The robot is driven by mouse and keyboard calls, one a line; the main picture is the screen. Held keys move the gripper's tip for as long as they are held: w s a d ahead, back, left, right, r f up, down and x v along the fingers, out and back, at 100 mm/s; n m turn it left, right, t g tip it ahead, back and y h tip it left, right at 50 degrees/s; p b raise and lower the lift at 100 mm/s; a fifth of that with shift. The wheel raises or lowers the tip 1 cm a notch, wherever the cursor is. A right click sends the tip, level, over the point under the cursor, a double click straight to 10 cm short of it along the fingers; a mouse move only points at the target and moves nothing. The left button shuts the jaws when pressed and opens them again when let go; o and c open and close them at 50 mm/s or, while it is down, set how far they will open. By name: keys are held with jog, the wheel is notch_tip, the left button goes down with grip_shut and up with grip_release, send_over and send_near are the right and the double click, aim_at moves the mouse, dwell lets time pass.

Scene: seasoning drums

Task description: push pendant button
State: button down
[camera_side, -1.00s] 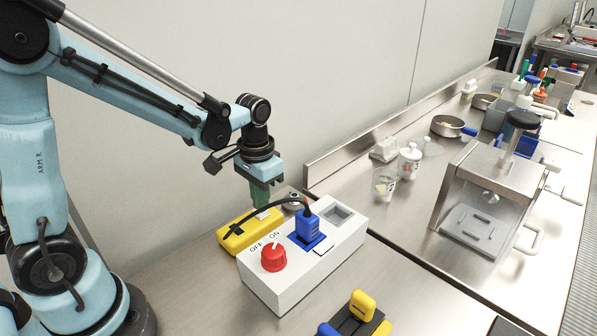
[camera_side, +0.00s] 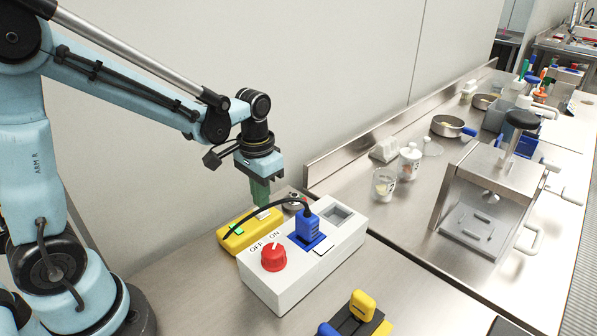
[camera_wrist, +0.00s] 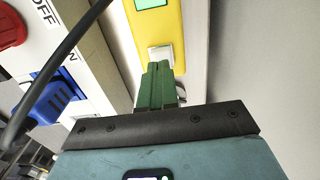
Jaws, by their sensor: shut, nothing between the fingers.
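The yellow pendant (camera_side: 247,233) lies on the steel table behind the white switch box. It has a bright green patch (camera_side: 238,230) and a white button (camera_side: 263,214). In the wrist view the pendant (camera_wrist: 172,22) runs up from my fingertips, with the green patch (camera_wrist: 152,3) at the top edge and the white button (camera_wrist: 160,54) just beyond the tips. My gripper (camera_side: 261,202) is shut and empty, its green fingers pointing down over the white-button end. In the wrist view my gripper (camera_wrist: 158,68) meets the button's near edge; I cannot tell whether it presses.
The white switch box (camera_side: 290,290) stands beside the pendant, with a red knob (camera_side: 273,257) and a blue plug (camera_side: 307,228). The plug's black cable arches close to my fingers. A small round metal item (camera_side: 294,200) sits behind. Cups and a steel press (camera_side: 490,190) stand right.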

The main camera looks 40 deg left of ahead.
notch_tip(320, 180, up, 11)
jog(key=shift+r, duration=0.15)
dwell(0.4)
jog(key=shift+s, duration=0.1)
dwell(0.4)
jog(key=s+d+f+t, duration=0.2)
jog(key=s+f+t, duration=0.1)
jog(key=s+t, duration=0.3)
jog(key=shift+d+f+t, duration=0.15)
jog(key=shift+f+t, duration=0.1)
jog(key=shift+t, duration=0.35)
dwell(0.7)
